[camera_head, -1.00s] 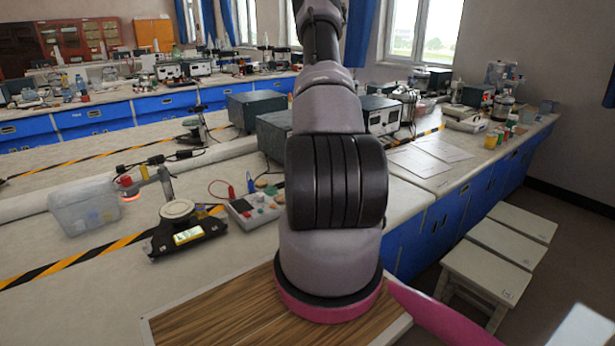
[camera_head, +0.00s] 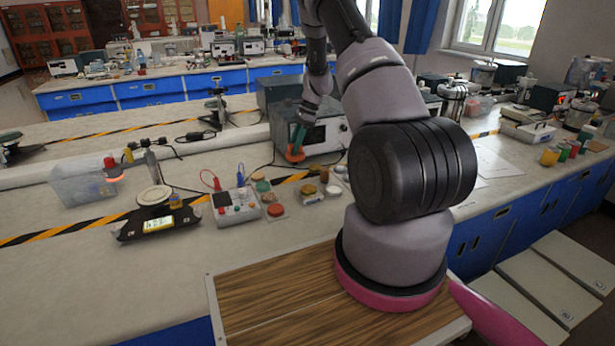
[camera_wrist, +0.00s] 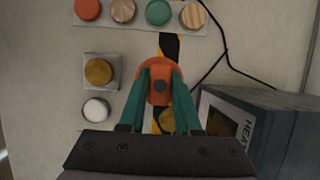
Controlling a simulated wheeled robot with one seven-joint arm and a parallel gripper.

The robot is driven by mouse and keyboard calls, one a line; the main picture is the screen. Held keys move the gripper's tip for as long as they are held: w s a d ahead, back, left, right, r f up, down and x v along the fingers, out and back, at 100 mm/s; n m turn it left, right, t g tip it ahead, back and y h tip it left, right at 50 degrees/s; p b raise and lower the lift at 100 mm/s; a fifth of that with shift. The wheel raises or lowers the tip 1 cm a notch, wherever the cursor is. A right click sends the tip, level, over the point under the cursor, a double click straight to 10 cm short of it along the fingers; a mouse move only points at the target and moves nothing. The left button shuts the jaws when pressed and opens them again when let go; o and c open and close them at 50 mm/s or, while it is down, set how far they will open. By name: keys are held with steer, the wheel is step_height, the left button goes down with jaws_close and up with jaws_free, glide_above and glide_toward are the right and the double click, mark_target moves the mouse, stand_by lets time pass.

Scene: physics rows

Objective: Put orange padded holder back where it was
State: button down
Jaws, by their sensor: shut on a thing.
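The orange padded holder (camera_wrist: 158,65) is between the green fingers of my gripper (camera_wrist: 161,88) in the wrist view. The gripper is shut on it. In the head view the holder (camera_head: 294,154) shows as a small orange piece at the tip of my gripper (camera_head: 298,140), in front of a grey instrument box. The holder looks held above the bench, but its height is hard to judge.
A strip with several round pads (camera_wrist: 140,27) lies beyond the holder. A gold disc (camera_wrist: 98,71) and a white disc (camera_wrist: 95,108) sit at left. A grey heater-like box (camera_wrist: 270,128) stands close at right. A black cable runs nearby. A button box (camera_head: 236,206) and scale (camera_head: 158,222) are farther left.

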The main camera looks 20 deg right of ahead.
step_height(320, 180, down, 6)
steer(key=shift+d+r, duration=0.1)
steer(key=shift+r, duration=0.1)
steer(key=shift+f, duration=1.95)
steer(key=shift+f, duration=0.1)
steer(key=c, duration=0.6)
jaws_free()
